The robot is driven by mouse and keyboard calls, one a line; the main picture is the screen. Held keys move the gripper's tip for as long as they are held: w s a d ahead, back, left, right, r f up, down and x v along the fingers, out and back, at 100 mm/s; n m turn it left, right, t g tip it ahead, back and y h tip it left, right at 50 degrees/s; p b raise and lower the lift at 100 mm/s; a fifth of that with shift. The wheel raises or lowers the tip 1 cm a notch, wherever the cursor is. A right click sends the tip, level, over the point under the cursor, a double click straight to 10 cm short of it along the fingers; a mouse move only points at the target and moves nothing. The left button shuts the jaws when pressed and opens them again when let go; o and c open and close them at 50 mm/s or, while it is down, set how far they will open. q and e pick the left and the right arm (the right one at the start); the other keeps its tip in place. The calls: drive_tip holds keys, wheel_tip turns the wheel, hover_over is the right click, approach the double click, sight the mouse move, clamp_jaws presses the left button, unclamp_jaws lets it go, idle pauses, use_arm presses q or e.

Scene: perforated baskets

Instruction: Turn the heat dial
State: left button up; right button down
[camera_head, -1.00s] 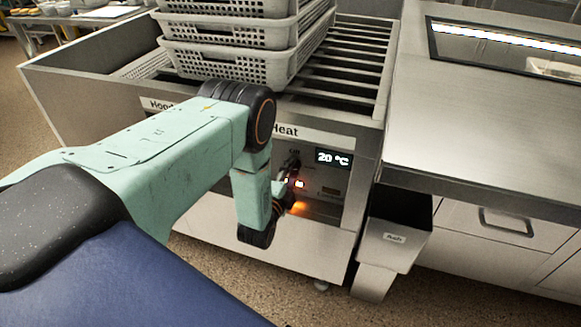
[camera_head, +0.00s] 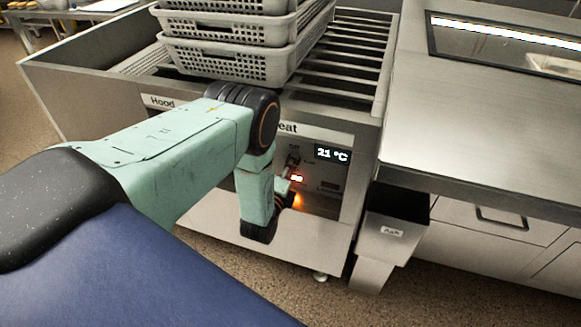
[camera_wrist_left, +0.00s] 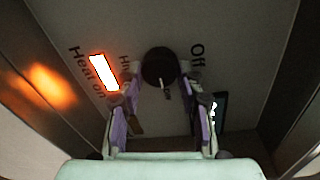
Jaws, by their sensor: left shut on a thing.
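The dark round heat dial (camera_wrist_left: 160,68) is in the upper middle of the left wrist view, between the printed words "Off" and "Heat on". Its light pointer mark faces down in that view. My left gripper (camera_wrist_left: 160,75) is shut on the dial, one purple-sided finger on each side. In the head view my left arm's wrist hangs in front of the heat panel and hides part of it. The display (camera_head: 331,153) reads 21 °C. The heat-on lamp (camera_wrist_left: 104,72) glows orange-white. My right gripper is not in view.
Stacked perforated grey baskets (camera_head: 225,62) stand on the roller rack above the panel. A metal counter (camera_head: 480,130) is at the right, with a small grey bin (camera_head: 380,240) below its edge. The floor in front is clear.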

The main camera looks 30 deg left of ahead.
use_arm(q)
drive_tip(key=o, duration=1.2)
drive_tip(key=shift+c, duration=0.2)
drive_tip(key=v, duration=1.2)
